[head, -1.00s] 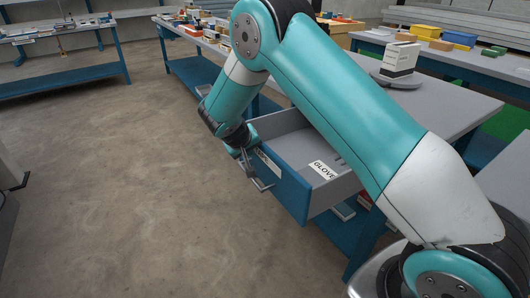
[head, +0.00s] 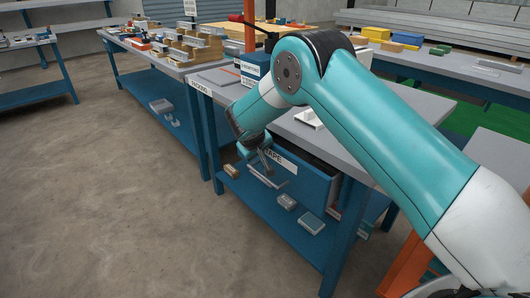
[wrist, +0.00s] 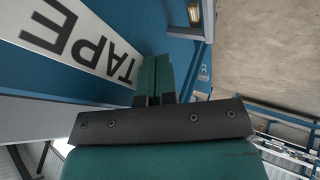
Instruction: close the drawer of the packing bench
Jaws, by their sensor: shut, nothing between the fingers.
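The packing bench has a grey top (head: 228,92) and blue legs. A grey bar handle (head: 268,182) is on the front. My gripper (head: 264,166) is at the left part of the drawer front, by the label and handle. In the wrist view its fingers (wrist: 154,80) are together and empty, close beside the TAPE label (wrist: 85,40). I cannot tell whether they touch the front. My arm hides part of the bench top.
Small boxes (head: 312,222) lie on the blue lower shelf under the drawer. Another bench with several parts (head: 195,45) stands behind at left. An orange post (head: 408,262) is near at right. The concrete floor (head: 90,200) at left is clear.

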